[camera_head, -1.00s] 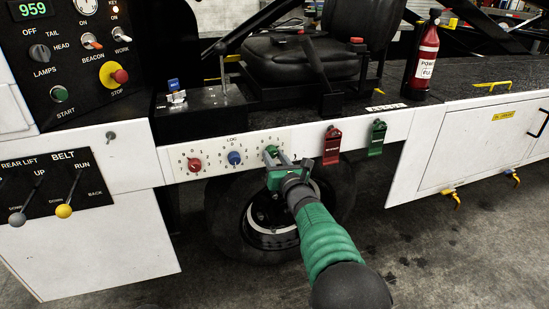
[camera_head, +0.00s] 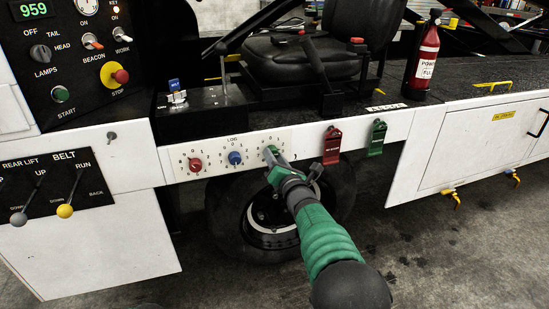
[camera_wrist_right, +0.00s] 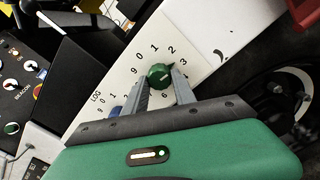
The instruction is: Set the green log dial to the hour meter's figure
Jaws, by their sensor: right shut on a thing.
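The green log dial (camera_wrist_right: 159,74) is a round knob on a white plate in the right wrist view, ringed by printed digits. My right gripper (camera_wrist_right: 159,80) is shut on it, one finger on each side. In the head view the right gripper (camera_head: 276,159) reaches the plate and mostly hides the green dial (camera_head: 270,150). The dial's exact setting is not clear. The hour meter (camera_head: 33,9) shows 959 in green digits at the top left. My left gripper is not in view.
The red dial (camera_head: 195,165) and blue dial (camera_head: 234,158) sit left of the green one on the same plate. Red (camera_head: 332,146) and green (camera_head: 377,138) tags hang to the right. The seat (camera_head: 310,60) stands above; a wheel (camera_head: 265,220) is below.

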